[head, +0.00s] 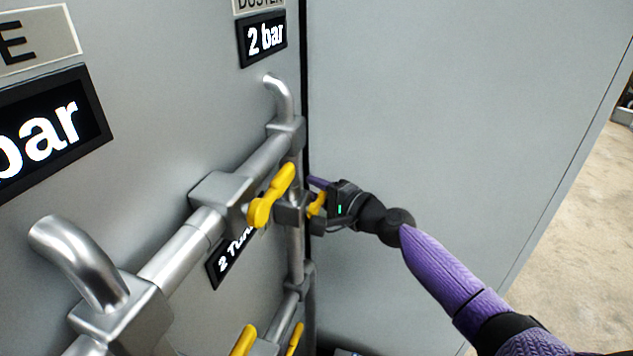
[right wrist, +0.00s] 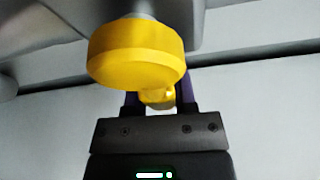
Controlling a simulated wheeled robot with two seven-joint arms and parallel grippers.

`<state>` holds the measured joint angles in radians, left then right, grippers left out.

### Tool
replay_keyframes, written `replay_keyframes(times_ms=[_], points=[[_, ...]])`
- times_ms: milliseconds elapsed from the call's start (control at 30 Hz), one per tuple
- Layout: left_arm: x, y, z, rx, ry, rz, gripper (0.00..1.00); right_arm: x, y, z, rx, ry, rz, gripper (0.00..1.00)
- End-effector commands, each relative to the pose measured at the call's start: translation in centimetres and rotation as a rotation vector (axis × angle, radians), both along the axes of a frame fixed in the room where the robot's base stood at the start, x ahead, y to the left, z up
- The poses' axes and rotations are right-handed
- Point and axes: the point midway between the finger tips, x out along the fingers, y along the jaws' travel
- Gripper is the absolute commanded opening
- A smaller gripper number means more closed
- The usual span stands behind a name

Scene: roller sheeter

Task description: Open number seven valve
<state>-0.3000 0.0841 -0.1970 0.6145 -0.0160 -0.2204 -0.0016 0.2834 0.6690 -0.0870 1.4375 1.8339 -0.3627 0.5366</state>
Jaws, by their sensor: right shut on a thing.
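My right gripper (head: 322,190) is shut on a yellow valve handle (head: 316,207) on the right side of the pipework, near the cabinet corner. In the right wrist view, the rounded end of the yellow handle (right wrist: 137,55) is large in front, and its narrower part lies between the two fingers of my right gripper (right wrist: 160,98). Another yellow valve handle (head: 271,196) sits just left of it on the grey pipe and is free. No number seven label can be read. My left gripper is out of view.
Grey pipes (head: 185,250) with square fittings run along the cabinet front. More yellow handles (head: 243,341) show at the bottom. A black label (head: 228,262) beginning "2 Tun" is partly hidden behind the pipe. A "2 bar" display (head: 263,40) is above. The grey panel (head: 430,110) at right is bare.

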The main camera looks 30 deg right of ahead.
Motion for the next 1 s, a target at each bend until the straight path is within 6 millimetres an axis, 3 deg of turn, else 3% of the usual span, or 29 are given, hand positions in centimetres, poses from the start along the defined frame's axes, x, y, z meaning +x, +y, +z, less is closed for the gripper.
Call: replay_keyframes(times_ms=[567, 1000], points=[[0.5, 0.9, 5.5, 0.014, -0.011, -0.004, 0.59, -0.9, 1.0, -3.0, 0.402, 0.348, -0.002, 0.0], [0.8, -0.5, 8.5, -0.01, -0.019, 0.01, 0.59, -2.4, 2.7, -5.0, 0.721, 0.619, -0.003, 0.0]])
